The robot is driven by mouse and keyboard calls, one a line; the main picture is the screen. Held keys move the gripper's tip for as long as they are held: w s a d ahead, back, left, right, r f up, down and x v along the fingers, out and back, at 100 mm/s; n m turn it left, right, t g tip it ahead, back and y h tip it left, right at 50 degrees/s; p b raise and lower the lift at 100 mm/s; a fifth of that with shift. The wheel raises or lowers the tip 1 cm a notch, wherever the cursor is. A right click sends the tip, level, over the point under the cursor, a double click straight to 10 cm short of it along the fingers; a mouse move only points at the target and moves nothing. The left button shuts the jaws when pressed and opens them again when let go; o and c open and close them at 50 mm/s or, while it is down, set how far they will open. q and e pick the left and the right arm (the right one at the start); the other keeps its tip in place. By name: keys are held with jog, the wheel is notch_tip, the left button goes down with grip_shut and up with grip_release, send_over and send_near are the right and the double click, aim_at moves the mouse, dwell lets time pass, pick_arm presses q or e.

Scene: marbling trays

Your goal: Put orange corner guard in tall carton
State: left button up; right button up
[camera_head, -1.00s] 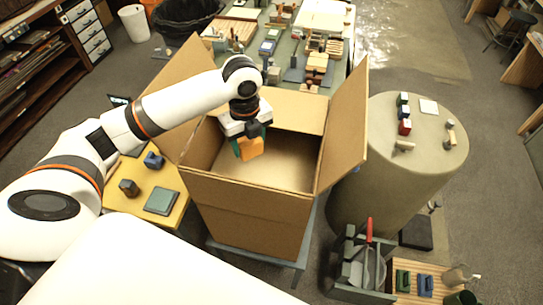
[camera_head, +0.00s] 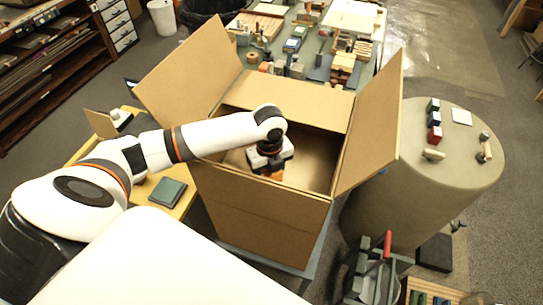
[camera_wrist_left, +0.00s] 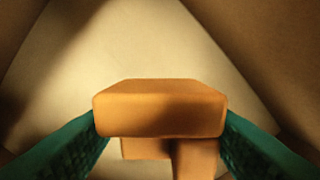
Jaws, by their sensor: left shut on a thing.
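The tall carton (camera_head: 262,214) stands open in the middle of the head view, its flaps spread. My left gripper (camera_head: 272,174) is inside the carton's opening, below the rim, its fingers mostly hidden by the wrist and the carton's front wall. It is shut on the orange corner guard (camera_wrist_left: 160,108), which sits between the two green fingers (camera_wrist_left: 160,130) in the left wrist view. A small orange part of the guard also shows in the head view (camera_head: 277,176). Beyond the guard the carton's pale floor and walls show; a gap to the floor cannot be judged. My right gripper is not in view.
A yellow table (camera_head: 185,209) with a green-grey block (camera_head: 168,191) stands left of the carton. A round drum (camera_head: 400,195) with small blocks on top stands close on the right. A cluttered green workbench (camera_head: 318,72) lies behind. The carton's raised flaps (camera_head: 372,125) flank the opening.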

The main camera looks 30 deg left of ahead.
pick_arm(q)
notch_tip(320, 180, down, 4)
jog(key=shift+f+p, duration=0.1)
jog(key=shift+p, duration=0.3)
jog(key=shift+f, duration=0.35)
jog(key=shift+f, duration=0.1)
jog(key=o, duration=1)
jog(key=shift+r, duration=0.5)
notch_tip(320, 180, up, 11)
jog(key=shift+r+b, duration=0.15)
jog(key=shift+b, duration=0.75)
